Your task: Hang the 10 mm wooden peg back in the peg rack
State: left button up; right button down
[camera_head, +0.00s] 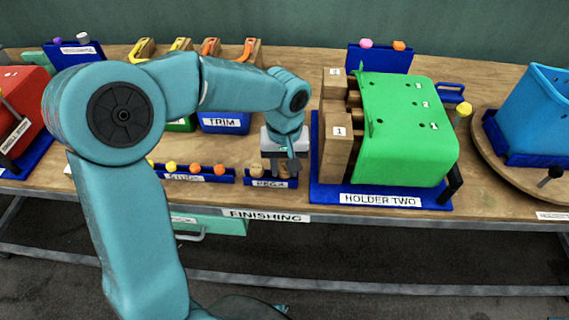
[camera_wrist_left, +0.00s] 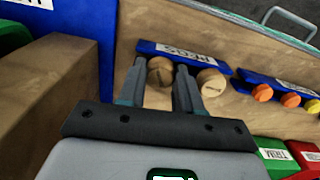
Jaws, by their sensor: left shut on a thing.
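The blue peg rack (camera_head: 256,184), labelled PEGS, stands at the table's front edge; its label side also shows in the left wrist view (camera_wrist_left: 222,66). My left gripper (camera_head: 284,168) is low over the rack's right part. In the left wrist view its fingers (camera_wrist_left: 160,72) are closed on a round wooden peg (camera_wrist_left: 160,69), whose top shows between them. I cannot read the peg's size or see its lower end. Another wooden peg (camera_wrist_left: 210,82) stands in the rack beside the right finger; it also shows in the head view (camera_head: 257,170). My right gripper is not in view.
The blue base of HOLDER TWO (camera_head: 330,190) with its green cover (camera_head: 405,135) and wooden blocks (camera_head: 337,140) is close right of the gripper. A blue rack with orange and yellow heads (camera_head: 196,169) is left of the peg rack. A blue TRIM bin (camera_head: 222,123) stands behind.

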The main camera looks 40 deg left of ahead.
pick_arm(q)
jog(key=o, duration=1)
notch_tip(320, 180, up, 16)
jog(key=shift+r+p, duration=0.2)
jog(key=shift+p, duration=0.7)
